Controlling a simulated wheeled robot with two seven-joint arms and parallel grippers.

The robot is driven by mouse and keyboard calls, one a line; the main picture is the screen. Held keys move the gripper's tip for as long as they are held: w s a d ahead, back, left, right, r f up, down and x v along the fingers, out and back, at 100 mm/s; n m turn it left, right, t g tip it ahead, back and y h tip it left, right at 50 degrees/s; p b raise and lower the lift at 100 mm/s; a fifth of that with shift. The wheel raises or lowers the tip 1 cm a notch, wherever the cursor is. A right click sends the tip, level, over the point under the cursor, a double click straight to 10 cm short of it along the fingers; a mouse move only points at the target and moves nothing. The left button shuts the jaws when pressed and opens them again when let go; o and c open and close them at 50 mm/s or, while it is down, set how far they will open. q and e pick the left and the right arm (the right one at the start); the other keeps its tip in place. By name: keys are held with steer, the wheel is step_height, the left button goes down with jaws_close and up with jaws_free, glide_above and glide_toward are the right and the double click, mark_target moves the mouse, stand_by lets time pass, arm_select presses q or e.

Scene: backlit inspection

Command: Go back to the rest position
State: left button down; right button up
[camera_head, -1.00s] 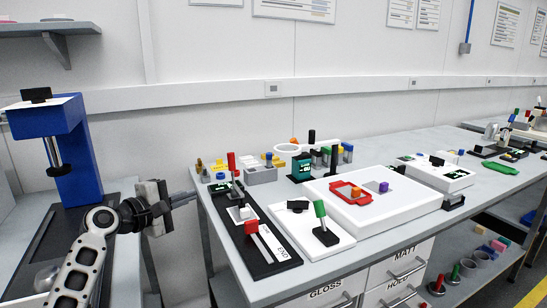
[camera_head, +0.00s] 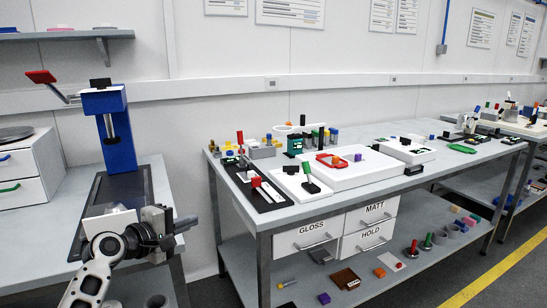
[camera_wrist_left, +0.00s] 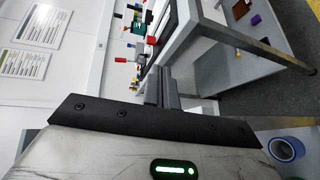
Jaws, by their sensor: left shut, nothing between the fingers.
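My left gripper (camera_head: 186,224) is shut and empty. It is in the lower left of the head view, in front of the gap between the left bench and the inspection bench (camera_head: 262,226). Its arm comes up from the bottom edge. In the left wrist view, the shut fingers (camera_wrist_left: 162,88) point toward the bench, with nothing between them. My right gripper is not in view.
A blue press (camera_head: 118,135) stands on the left bench beside white drawers (camera_head: 22,172).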

arm_select(q)
steer(key=s+d+f+m+g+y, duration=0.25)
steer(key=s+f+m, duration=0.35)
steer(key=s+f, duration=1.05)
steer(key=s+d+f+m+y, duration=0.1)
steer(key=s+m, duration=0.3)
steer(key=s, duration=0.5)
steer(key=s+d+f+m+y, duration=0.1)
steer(key=s+f+m, duration=0.3)
steer(key=s, duration=0.5)
steer(key=shift+s+d+y, duration=0.15)
steer(key=shift+d+y, duration=0.2)
steer(key=shift+d, duration=0.25)
steer(key=shift+f, duration=0.1)
